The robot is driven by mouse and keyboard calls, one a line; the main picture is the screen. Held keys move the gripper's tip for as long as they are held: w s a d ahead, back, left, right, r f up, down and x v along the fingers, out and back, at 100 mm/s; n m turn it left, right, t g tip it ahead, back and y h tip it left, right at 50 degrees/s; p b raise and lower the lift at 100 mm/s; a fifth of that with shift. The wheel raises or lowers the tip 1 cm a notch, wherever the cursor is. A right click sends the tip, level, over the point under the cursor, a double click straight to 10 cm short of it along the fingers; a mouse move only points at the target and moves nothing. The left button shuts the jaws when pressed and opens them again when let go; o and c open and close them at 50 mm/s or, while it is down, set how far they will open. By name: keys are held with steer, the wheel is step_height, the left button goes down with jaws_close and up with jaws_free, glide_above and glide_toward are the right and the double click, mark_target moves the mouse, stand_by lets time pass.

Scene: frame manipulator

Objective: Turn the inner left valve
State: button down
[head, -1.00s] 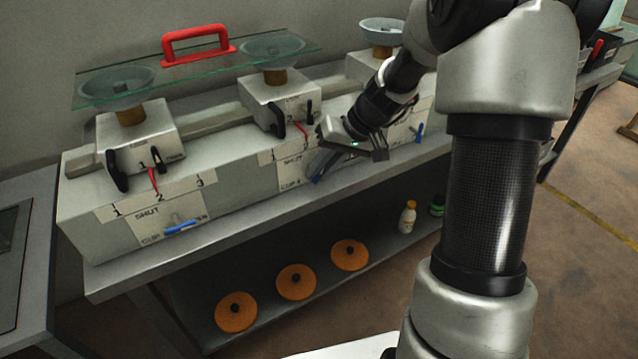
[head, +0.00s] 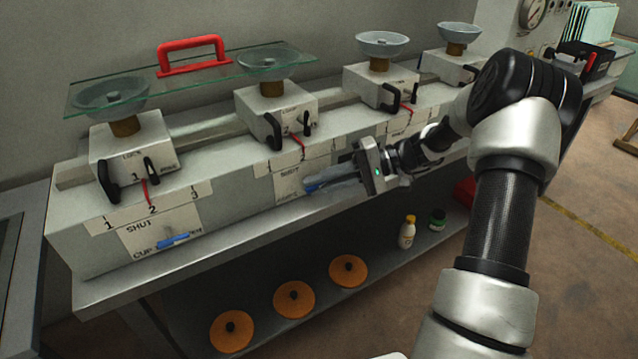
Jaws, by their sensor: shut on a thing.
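The inner left valve (head: 312,188) is a small blue handle on the front of the pale bench housing, under the second unit from the left and beside a "SHUT" label. My gripper (head: 330,183) reaches it from the right, with its fingers nearly level. It is shut on the blue handle, and the fingers hide much of it. The outer left valve (head: 174,240) is another blue handle, lying nearly level below its own "SHUT" label, and nothing touches it.
Several grey boxes with bowls line the housing. A glass sheet (head: 130,82) with a red handle (head: 193,54) spans the left two bowls. Orange discs (head: 294,300) and a white bottle (head: 406,232) stand on the lower shelf. Floor at right is open.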

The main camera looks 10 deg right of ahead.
steer(key=shift+y, duration=0.5)
steer(key=c, duration=1.7)
jaws_free()
steer(key=shift+c, duration=0.2)
steer(key=p+v, duration=0.1)
steer(key=v, duration=1.6)
steer(key=shift+d+f+p, duration=0.2)
steer(key=shift+d+p, duration=0.05)
steer(key=shift+p, duration=0.05)
